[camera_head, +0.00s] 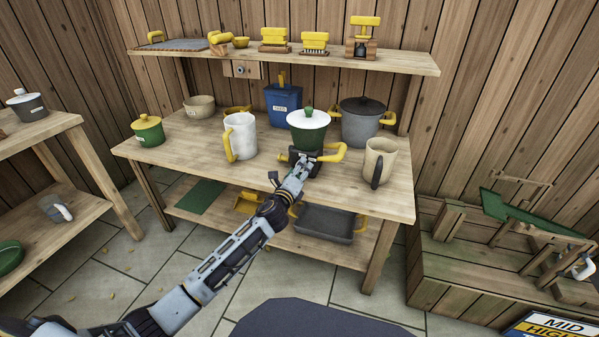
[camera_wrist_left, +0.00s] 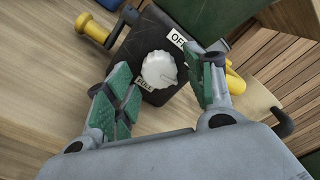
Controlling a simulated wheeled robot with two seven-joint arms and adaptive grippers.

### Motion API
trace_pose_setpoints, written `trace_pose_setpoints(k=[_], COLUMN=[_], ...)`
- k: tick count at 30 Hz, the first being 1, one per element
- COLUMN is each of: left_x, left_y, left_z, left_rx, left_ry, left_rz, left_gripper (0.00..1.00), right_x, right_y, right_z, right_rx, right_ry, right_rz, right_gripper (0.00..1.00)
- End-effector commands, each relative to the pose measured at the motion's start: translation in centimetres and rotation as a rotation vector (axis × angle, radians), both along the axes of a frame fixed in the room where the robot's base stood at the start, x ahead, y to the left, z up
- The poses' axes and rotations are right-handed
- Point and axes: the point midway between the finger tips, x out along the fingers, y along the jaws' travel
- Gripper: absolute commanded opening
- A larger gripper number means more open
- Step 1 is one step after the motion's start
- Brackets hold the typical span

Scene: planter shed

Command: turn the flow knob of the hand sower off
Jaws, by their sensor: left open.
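The hand sower (camera_head: 307,140) stands near the front of the workbench, with a green hopper, a white lid with a green top, and a yellow handle. In the left wrist view its dark body carries a white flow knob (camera_wrist_left: 159,69), with an OFF label (camera_wrist_left: 178,38) above right and a FULL label (camera_wrist_left: 146,85) below left. Which label the knob points at, I cannot tell. My left gripper (camera_head: 302,166) is at the sower's front. Its green fingers are open in the wrist view (camera_wrist_left: 163,90), one on each side of the knob, with visible gaps. My right gripper is out of view.
A white pitcher (camera_head: 240,134) stands left of the sower and a tan mug (camera_head: 379,160) right. A grey pot (camera_head: 361,122) and a blue bin (camera_head: 283,104) stand behind. A shelf (camera_head: 400,62) with yellow-handled tools overhangs the bench's back.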

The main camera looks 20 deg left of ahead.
Motion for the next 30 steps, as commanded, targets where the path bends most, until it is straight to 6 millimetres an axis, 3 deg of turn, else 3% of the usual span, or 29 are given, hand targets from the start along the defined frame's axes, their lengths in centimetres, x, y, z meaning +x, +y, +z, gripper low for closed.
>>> trace_pose_setpoints(k=[1,12,22,30], left_x=[-0.01,-0.02,-0.02,-0.03], left_y=[-0.01,0.02,0.01,-0.03], left_z=[-0.01,-0.02,-0.01,0.00], left_rx=[0.000,0.000,-0.035,-0.165], left_ry=[0.000,0.001,0.003,0.013], left_rz=[0.000,0.001,0.001,0.002], left_gripper=[0.54,0.09,0.08,0.08], right_x=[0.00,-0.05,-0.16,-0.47], right_y=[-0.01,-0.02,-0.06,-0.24], right_z=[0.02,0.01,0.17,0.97], right_rx=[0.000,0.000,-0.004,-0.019], right_ry=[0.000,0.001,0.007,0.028], right_rz=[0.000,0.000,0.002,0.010], right_gripper=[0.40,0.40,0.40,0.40])
